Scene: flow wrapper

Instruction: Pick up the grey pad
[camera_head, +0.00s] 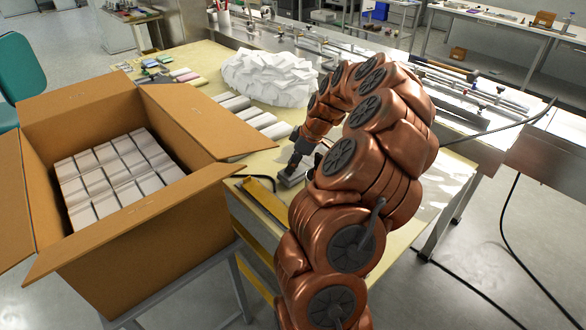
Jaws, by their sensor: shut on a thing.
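My gripper (290,172) is small in the head view, pointing down at the near part of the yellow-topped table (205,56), right of the open cardboard box. It is shut on a small grey block-like thing (291,181), which looks like the grey pad. My copper-coloured arm hides what lies just right of the gripper. I cannot tell whether the grey thing touches the table or is just above it.
A large open cardboard box (150,240) with rows of white packs (112,172) stands at left, its flaps spread out. White packs (257,121) lie in a row on the table, beside a white heap (268,76). A yellow bar (268,202) lies near the table edge. A metal machine bed (470,88) runs behind my arm.

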